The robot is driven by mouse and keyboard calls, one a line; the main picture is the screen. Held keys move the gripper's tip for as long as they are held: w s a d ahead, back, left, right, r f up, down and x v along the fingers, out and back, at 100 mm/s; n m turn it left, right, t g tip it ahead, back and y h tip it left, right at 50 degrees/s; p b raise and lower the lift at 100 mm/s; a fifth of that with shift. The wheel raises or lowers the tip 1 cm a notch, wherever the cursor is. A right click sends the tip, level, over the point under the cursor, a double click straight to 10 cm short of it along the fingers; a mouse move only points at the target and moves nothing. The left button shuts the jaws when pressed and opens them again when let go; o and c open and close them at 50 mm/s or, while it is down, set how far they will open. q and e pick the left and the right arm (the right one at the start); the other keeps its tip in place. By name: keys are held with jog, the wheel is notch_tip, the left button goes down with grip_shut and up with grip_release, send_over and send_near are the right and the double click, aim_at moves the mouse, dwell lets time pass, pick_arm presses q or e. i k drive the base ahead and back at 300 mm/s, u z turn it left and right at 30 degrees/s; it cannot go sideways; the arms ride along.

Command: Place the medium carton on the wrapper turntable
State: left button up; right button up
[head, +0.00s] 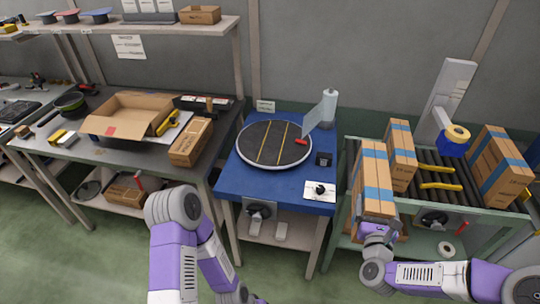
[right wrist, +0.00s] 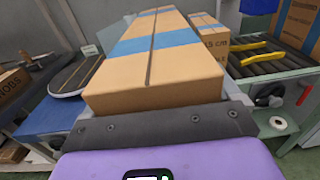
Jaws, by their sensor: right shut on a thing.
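A brown carton with blue tape (head: 371,178), which looks mid-sized among the cartons here, stands upright at the left end of the roller conveyor. My right gripper (head: 376,229) is shut on its near lower part. In the right wrist view this carton (right wrist: 160,75) fills the middle, between the fingers of the gripper (right wrist: 155,115). Whether its base touches the conveyor is hidden. The wrapper turntable (head: 274,143), a round dark disc with yellow lines, is on the blue table to the left, with no carton on it. My left arm is at lower centre; its gripper is out of view.
A smaller carton (head: 400,155) and a larger carton (head: 494,163) stand on the conveyor (head: 433,183). The blue table (head: 240,183) carries a film roll (head: 329,106) and a white control plate (head: 320,191).

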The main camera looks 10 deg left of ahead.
aim_at(274, 140)
jog(key=k, duration=0.4)
jog(key=z, duration=2.15)
jog(key=k, duration=1.45)
jog(key=u, duration=2.15)
jog(key=i, duration=1.7)
